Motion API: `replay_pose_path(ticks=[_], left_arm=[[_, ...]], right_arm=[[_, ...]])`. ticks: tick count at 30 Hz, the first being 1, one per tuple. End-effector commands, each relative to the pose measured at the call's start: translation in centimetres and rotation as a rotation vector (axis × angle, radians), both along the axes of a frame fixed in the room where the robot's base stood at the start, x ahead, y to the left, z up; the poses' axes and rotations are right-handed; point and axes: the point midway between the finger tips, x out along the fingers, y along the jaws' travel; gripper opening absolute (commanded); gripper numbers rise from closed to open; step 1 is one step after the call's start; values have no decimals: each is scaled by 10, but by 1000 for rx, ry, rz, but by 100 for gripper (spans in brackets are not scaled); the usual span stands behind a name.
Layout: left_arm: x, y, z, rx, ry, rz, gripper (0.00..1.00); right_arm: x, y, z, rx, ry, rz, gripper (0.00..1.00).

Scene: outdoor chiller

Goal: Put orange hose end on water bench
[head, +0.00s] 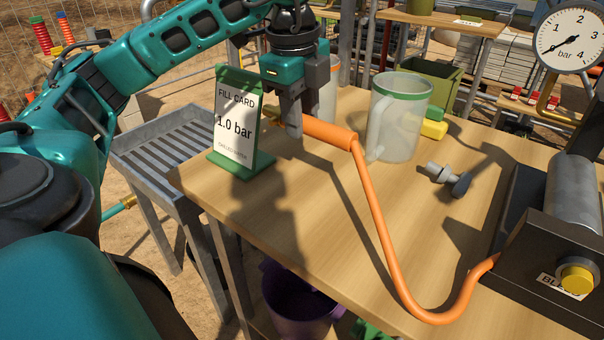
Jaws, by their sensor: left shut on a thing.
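The orange hose end (328,133) is a thick orange sleeve with a brass tip, above the back left part of the wooden bench (275,215). My left gripper (292,128) is shut on the hose end from above. The orange hose (376,215) runs from it across the bench, hangs near the front edge and goes to the dark unit at right. Whether the hose end touches the bench top is hard to tell. My right gripper is not in view.
A fill card stand (235,125) reading 1.0 bar stands just left of the gripper. A clear jug with a green rim (398,115) stands right of it. A grey valve fitting (446,178) lies farther right. A slatted metal stand (165,135) adjoins on the left. The front middle is clear.

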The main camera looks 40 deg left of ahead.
Motion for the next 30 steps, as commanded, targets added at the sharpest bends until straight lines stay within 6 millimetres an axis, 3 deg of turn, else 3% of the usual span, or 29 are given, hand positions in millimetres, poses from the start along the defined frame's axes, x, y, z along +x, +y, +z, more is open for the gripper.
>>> replay_pose_path(ticks=[1, 6, 12, 18, 30], left_arm=[[-1, 1, -17, 3, 2, 1, 0], [-1, 0, -49, 1, 0, 0, 0], [0, 0, -64, 0, -1, -1, 0], [0, 0, -94, 1, 0, 0, 0], [0, 0, -103, 0, -2, -1, 0]], right_arm=[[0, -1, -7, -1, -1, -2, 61], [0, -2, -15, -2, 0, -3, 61], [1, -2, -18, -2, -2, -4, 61], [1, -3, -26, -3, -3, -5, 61], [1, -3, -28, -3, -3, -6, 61]])
